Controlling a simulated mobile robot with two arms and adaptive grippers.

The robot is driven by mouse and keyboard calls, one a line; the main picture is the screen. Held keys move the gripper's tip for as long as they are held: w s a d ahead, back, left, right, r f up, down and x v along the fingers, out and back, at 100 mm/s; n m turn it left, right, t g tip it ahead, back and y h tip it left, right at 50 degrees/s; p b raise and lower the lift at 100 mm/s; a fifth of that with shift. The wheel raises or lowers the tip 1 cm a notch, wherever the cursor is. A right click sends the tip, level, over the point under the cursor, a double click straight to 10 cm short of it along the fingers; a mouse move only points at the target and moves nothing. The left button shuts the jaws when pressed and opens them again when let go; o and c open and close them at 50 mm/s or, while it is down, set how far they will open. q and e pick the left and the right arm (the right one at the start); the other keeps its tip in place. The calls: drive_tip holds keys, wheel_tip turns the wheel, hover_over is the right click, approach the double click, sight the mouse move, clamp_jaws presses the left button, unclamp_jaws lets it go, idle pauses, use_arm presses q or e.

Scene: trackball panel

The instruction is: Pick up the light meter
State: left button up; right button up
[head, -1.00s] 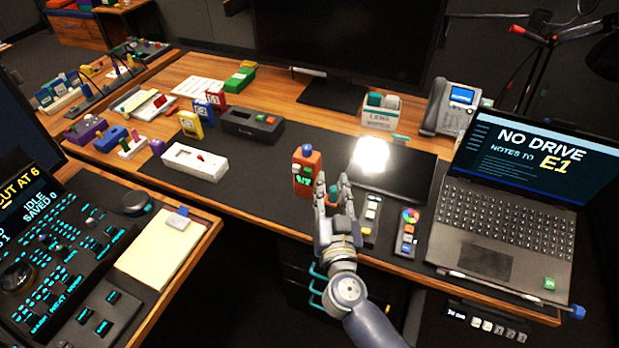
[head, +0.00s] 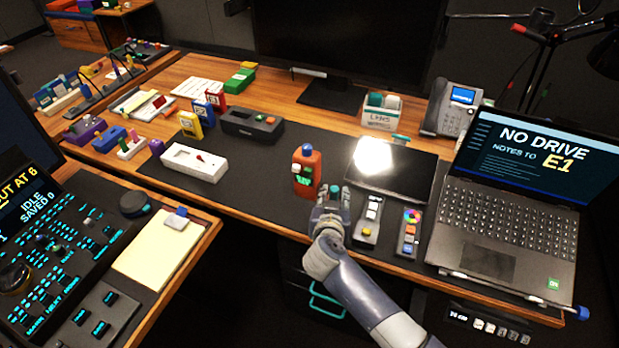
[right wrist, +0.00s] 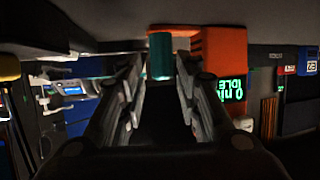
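An orange handheld device with a green-lit display (head: 307,170) stands upright on the dark desk mat; I take it to be the light meter, though no label names it. My right gripper (head: 334,196) is low at its right side, near the front edge of the mat. In the right wrist view the device (right wrist: 220,62) is right of the fingers, its display upside down. The right gripper (right wrist: 160,82) is open there, with a teal cylinder (right wrist: 160,55) showing between its fingertips; I cannot tell whether they touch it. My left gripper is not in view.
A small button box (head: 369,218) and a colour-wheel remote (head: 409,232) stand close right of the gripper. The mat left of the orange device is clear up to a white box (head: 194,162).

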sight(334, 187)
drive_tip(key=x, duration=0.4)
drive_tip(key=shift+w+a+b, duration=0.15)
drive_tip(key=shift+w+b, duration=0.1)
drive_tip(key=shift+b, duration=0.05)
drive_tip(key=shift+s+r, duration=0.1)
drive_tip(key=shift+c, duration=0.6)
drive_tip(key=c, duration=0.6)
wheel_tip(334, 187, up, 4)
drive_tip(key=shift+f+p, duration=0.2)
drive_tip(key=shift+p, duration=0.3)
drive_tip(key=s+a+r, duration=0.1)
drive_tip(key=s, duration=1.5)
drive_tip(key=shift+a+r+p, duration=0.2)
drive_tip(key=shift+a+p, duration=0.05)
drive_tip(key=shift+p, duration=0.1)
drive_tip(key=shift+w, duration=0.15)
